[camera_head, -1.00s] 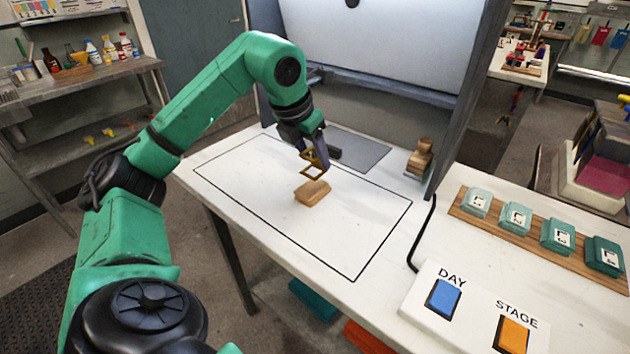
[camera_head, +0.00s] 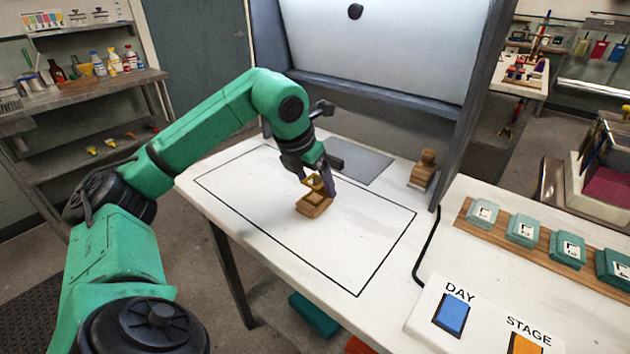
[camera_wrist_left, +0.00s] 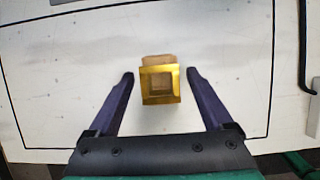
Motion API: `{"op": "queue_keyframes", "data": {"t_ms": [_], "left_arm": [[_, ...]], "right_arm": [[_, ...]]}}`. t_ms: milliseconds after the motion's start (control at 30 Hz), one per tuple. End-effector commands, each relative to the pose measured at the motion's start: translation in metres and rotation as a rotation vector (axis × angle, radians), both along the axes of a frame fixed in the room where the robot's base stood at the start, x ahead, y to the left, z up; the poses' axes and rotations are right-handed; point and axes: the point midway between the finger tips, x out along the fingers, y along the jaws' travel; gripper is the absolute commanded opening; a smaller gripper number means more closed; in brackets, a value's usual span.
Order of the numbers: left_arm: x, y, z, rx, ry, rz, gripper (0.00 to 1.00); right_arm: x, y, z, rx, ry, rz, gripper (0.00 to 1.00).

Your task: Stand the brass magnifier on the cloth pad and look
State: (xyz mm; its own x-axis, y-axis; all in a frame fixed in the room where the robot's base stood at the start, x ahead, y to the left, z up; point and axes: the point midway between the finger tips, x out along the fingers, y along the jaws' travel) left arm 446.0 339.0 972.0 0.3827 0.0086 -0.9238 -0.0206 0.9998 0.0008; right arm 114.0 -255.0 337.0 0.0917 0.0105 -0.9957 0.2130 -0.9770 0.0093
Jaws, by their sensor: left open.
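The brass magnifier (camera_head: 316,181), a small folding yellow frame, stands on the tan cloth pad (camera_head: 313,208) on the white table. In the left wrist view the magnifier (camera_wrist_left: 160,98) shows from above as a square frame, with a strip of the pad (camera_wrist_left: 158,59) beyond its far edge. My left gripper (camera_head: 324,184) is right at the magnifier. Its fingers (camera_wrist_left: 161,75) are open, one on each side of the magnifier with gaps between. In the head view the near finger hides part of the magnifier. My right gripper is not in view.
A grey mat (camera_head: 362,163) lies behind, and a stacked wooden piece (camera_head: 424,168) stands near the booth wall. On the right are a DAY/STAGE button box (camera_head: 447,345) and a wooden rack (camera_head: 480,230) of teal blocks. The outlined table area (camera_head: 350,250) is mostly clear.

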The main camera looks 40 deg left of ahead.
Motion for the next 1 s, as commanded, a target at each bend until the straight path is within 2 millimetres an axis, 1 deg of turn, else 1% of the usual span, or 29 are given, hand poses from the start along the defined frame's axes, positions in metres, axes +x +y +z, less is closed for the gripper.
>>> {"op": "queue_keyframes", "data": {"t_ms": [67,167,300,400,500,633,1000], "left_arm": [[-0.002,0.000,0.009,0.000,-0.003,0.000,0.84],[-0.009,0.000,0.029,0.001,-0.005,0.000,0.84],[-0.025,0.000,0.068,0.000,-0.006,0.000,0.84],[-0.035,-0.001,0.092,-0.001,-0.006,0.000,0.84],[-0.042,-0.001,0.108,0.000,-0.002,-0.001,0.84],[-0.046,-0.001,0.114,-0.001,0.000,0.000,0.84],[-0.046,-0.001,0.113,0.000,0.000,0.000,0.84]], "right_arm": [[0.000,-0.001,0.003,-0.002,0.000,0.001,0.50],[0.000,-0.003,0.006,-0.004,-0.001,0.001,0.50],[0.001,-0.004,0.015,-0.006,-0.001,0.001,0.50],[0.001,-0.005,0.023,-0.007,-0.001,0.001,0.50],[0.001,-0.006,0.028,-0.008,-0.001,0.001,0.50],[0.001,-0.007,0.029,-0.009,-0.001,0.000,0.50],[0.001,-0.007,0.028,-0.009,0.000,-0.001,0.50]]}}
